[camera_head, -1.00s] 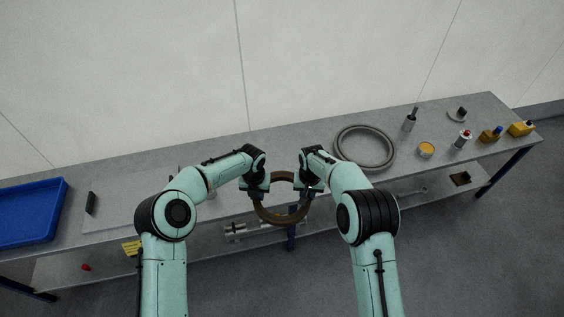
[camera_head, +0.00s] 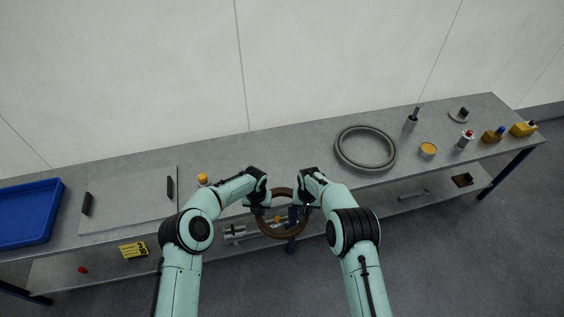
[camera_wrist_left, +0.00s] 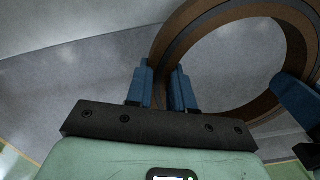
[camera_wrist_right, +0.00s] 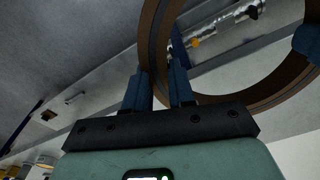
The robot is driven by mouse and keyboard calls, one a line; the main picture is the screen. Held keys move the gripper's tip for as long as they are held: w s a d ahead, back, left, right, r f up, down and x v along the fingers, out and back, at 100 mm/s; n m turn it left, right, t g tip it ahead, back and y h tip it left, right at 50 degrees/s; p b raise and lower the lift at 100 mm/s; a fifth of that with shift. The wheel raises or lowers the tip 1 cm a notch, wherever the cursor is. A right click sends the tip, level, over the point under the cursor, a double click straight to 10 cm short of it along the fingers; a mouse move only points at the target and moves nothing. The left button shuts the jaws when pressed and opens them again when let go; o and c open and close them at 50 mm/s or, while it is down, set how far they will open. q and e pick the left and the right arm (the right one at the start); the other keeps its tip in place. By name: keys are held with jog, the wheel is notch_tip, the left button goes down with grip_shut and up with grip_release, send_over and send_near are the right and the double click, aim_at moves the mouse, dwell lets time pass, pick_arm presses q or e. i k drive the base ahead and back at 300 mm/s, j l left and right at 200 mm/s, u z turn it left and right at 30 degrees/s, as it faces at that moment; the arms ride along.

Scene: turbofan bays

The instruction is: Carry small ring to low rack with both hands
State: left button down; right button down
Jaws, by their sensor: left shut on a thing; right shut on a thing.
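The small ring (camera_head: 283,236) is brown and hangs between my two grippers in the head view, in front of the bench's front edge. My left gripper (camera_head: 259,209) is shut on its left side and my right gripper (camera_head: 308,208) on its right side. In the left wrist view the ring (camera_wrist_left: 163,50) passes between the blue fingers. In the right wrist view the ring (camera_wrist_right: 150,45) is also between the fingers. A low grey plate with two black uprights (camera_head: 130,198) lies on the bench at left; I cannot tell if it is the low rack.
A large grey ring (camera_head: 365,165) lies on the bench (camera_head: 300,143) at right, with several cans and bottles beyond it. A blue tray (camera_head: 28,212) is at far left. A yellow-capped item (camera_head: 203,179) stands near my left arm. The lower shelf holds metal parts (camera_head: 236,232).

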aim_at(282, 160)
jog(key=i, duration=0.95)
